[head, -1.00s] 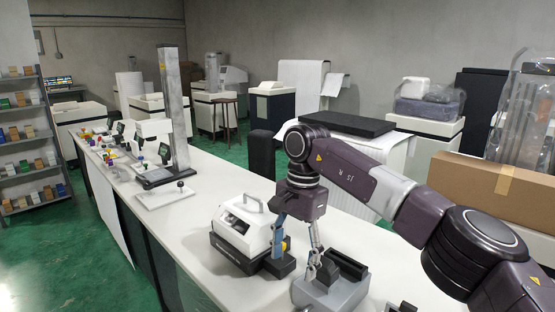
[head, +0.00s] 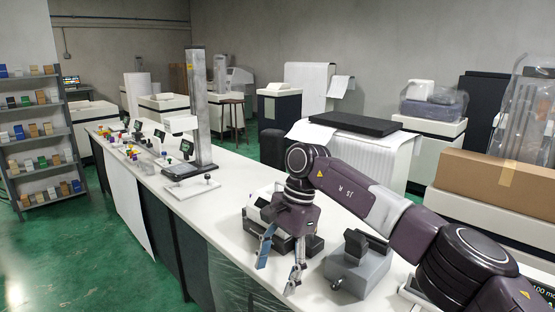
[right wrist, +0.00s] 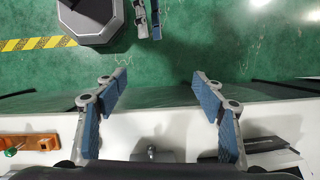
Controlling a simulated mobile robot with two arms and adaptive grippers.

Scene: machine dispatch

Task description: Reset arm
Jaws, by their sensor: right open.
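My right gripper (head: 277,272) hangs from the purple arm near the front edge of the white bench (head: 222,222). It is open and empty, with its two blue-padded fingers apart. In the right wrist view the open right gripper (right wrist: 162,96) shows the bench edge and green floor between its fingers. A pair of slim grey fingers, apparently my left gripper (right wrist: 148,20), shows at the top of that view over the floor. Its opening is unclear there. The left arm does not show in the head view.
A white-and-black device (head: 255,208) stands behind the right gripper, partly hidden. A grey block-shaped device (head: 358,268) stands to its right. A tall column instrument (head: 198,110) stands farther along the bench. Green floor (head: 90,255) is clear at left, before a shelf (head: 45,150).

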